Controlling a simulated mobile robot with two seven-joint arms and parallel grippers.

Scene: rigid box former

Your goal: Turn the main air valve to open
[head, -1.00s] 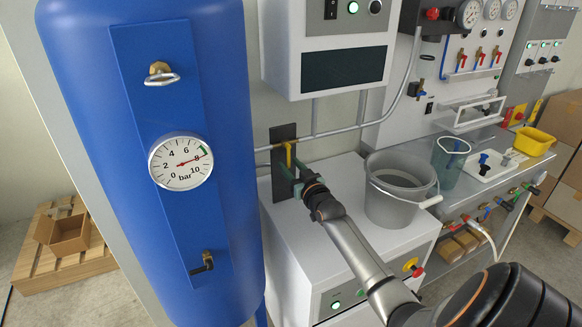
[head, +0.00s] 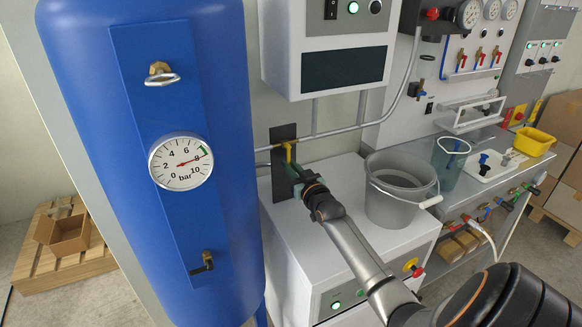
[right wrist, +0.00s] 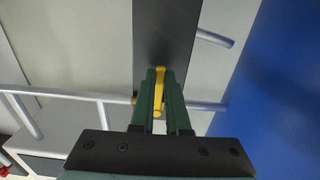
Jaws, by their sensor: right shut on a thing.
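The main air valve has a yellow lever (head: 289,153) in front of a dark upright plate (head: 283,133), on the grey pipe beside the blue tank. The lever hangs down, crosswise to the pipe. My right gripper (head: 292,178) reaches it from below. In the right wrist view the yellow lever (right wrist: 159,92) lies between the green fingers of the right gripper (right wrist: 160,88), which are shut on it. The fingers hide part of the lever and the valve body. My left gripper is not in view.
The blue tank (head: 226,120) with a pressure gauge (head: 181,162) stands close on the left. A grey bucket (head: 392,205) stands right of my right gripper on the white cabinet (head: 290,250). A control box (head: 285,60) hangs above. A bench (head: 480,175) lies farther right.

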